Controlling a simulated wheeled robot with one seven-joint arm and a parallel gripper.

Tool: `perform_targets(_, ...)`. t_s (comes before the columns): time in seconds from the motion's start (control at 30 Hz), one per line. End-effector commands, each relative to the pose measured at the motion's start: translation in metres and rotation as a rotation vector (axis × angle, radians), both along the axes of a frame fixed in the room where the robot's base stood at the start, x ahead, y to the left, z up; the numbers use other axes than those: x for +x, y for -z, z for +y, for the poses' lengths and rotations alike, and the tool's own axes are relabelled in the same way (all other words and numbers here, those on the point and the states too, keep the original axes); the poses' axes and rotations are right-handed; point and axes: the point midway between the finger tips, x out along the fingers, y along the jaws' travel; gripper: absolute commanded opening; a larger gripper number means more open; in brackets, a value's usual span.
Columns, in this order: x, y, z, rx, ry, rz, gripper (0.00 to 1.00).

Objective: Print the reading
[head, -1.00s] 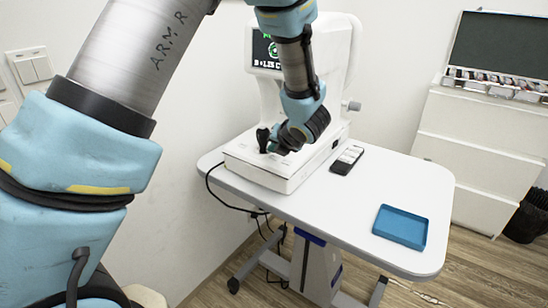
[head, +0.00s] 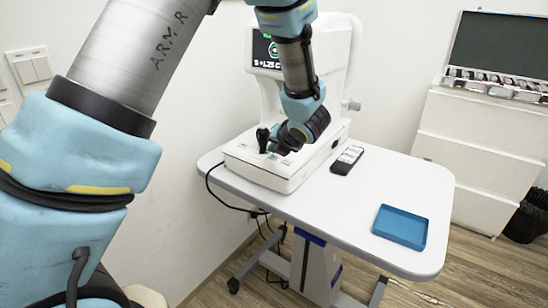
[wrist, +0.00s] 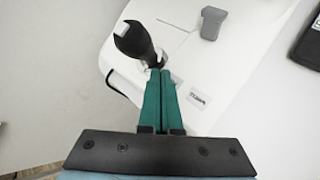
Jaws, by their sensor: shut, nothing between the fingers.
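The white eye-test machine (head: 262,168) stands on the table's left part. Its dark screen (head: 264,52) shows a green ring mark and white characters resembling "+1.25 C", partly cut off by my arm. A black joystick (wrist: 134,40) with a pale button on top rises from the base; it also shows in the head view (head: 263,139). My gripper (wrist: 160,72) is shut and empty, its green fingers together over the base, the tips close beside the joystick's foot. I cannot tell whether they touch anything.
The white table (head: 330,205) holds a black handheld device (head: 347,160) and an empty blue tray (head: 401,227), with free room between them. A grey knob-like part (wrist: 213,23) stands on the base. White drawers (head: 480,140) stand behind right. Cables hang below the table.

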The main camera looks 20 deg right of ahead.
Motion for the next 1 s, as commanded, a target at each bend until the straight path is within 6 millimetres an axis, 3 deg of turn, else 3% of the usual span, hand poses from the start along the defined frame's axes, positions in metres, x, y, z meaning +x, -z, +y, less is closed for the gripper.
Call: perform_targets(1.0,0.001,0.011,-0.001,0.0,0.0,0.0,0.0)
